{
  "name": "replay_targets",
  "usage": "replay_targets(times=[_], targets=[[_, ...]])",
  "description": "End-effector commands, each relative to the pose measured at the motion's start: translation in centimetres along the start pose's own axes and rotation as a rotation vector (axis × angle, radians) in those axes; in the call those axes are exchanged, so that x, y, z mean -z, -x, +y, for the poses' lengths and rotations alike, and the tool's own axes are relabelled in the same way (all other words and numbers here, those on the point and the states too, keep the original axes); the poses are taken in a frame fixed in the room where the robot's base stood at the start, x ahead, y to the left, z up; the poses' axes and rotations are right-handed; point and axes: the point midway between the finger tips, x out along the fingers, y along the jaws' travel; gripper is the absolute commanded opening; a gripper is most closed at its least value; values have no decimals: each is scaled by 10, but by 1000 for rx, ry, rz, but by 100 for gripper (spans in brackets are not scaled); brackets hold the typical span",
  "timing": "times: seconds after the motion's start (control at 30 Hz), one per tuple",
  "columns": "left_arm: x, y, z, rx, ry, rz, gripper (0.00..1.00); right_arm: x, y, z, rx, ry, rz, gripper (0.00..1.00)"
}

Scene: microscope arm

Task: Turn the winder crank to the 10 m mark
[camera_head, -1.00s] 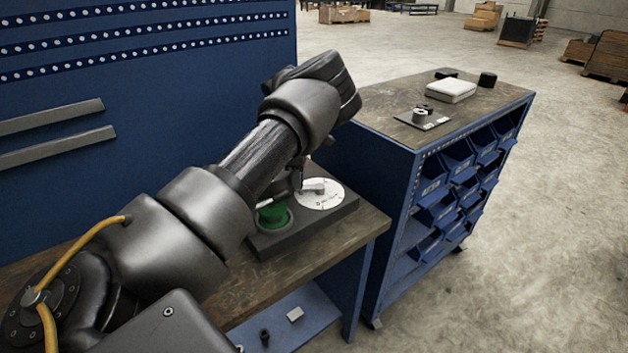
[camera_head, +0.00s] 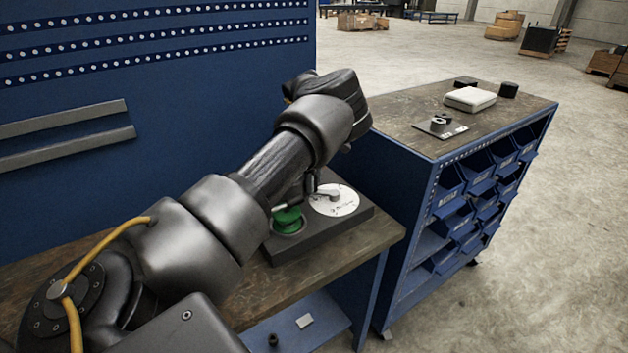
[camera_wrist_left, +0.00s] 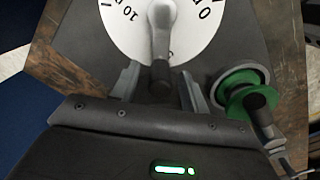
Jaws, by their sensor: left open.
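The winder is a dark base plate (camera_head: 366,208) on the wooden bench, with a white round dial (camera_head: 345,203) and a green spool (camera_head: 288,220) beside it. In the left wrist view the dial (camera_wrist_left: 118,33) shows "10" at its left and "0" at its right. The grey crank (camera_wrist_left: 160,30) runs from the dial's middle down to a dark knob (camera_wrist_left: 160,78). My left gripper (camera_wrist_left: 159,74) is open, with one finger on each side of the knob and gaps visible. The head view hides most of this gripper behind my arm. My right gripper is not in view.
A blue bin cabinet (camera_head: 405,215) stands right of the bench, with a white box (camera_head: 470,99) and small dark parts on top. A blue panel (camera_head: 200,120) rises behind the bench. The green spool (camera_wrist_left: 245,90) stands close to the right finger.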

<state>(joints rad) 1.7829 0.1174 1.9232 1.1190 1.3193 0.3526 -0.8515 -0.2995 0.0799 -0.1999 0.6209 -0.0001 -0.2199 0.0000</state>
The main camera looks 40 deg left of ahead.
Motion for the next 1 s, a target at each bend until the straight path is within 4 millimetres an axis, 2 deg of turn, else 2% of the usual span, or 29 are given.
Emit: replay_targets(times=[0.17,0.4,0.63,0.8,1.0], targets=[[0,9,1,-2,-1,-1,45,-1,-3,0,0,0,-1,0],[0,54,1,-4,0,0,45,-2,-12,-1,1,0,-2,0],[0,94,1,-3,-1,-3,45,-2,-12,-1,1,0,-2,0],[0,107,0,-1,0,-1,45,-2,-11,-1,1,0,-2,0],[0,108,0,0,1,0,45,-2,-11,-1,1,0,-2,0]])
